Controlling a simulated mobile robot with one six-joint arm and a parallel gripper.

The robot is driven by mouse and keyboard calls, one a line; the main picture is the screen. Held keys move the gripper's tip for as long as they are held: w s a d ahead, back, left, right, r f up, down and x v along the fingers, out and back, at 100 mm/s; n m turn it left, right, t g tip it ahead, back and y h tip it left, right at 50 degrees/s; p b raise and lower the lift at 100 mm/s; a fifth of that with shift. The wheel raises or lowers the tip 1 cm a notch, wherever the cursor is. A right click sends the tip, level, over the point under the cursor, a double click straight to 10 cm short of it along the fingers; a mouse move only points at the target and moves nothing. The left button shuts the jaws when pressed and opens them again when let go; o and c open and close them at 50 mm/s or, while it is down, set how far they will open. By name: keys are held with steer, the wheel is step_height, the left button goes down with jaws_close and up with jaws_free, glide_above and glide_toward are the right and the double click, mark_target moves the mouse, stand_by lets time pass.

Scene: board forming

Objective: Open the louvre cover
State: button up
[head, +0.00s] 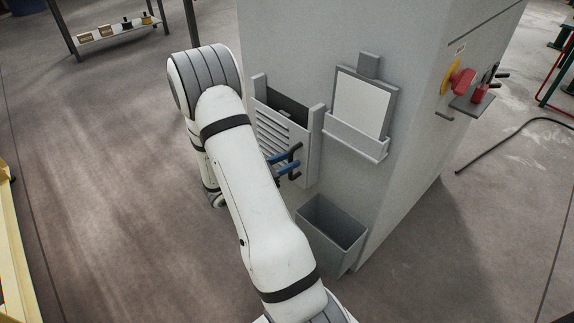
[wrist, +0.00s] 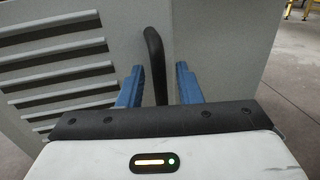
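The louvre cover (head: 272,130) is a grey slatted panel on the side of the grey cabinet, between two raised side rails. A dark strip shows above its slats. Its slats fill the left of the wrist view (wrist: 62,78). A black bar handle (wrist: 154,62) stands upright in the wrist view, right of the slats; it also shows in the head view (head: 295,152). My gripper (wrist: 160,84) has its two blue fingers on either side of the handle, with a gap at the right finger. It is open. My arm hides part of the cover's left side in the head view.
A clipboard holder (head: 357,135) is fixed right of the cover, and an open grey bin (head: 335,222) is below it. A red knob (head: 463,82) is on the cabinet's right face. A shelf (head: 120,30) stands far left. A black cable lies at right.

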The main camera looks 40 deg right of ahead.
steer(key=shift+s+d, duration=0.1)
steer(key=shift+d, duration=0.65)
jaws_close()
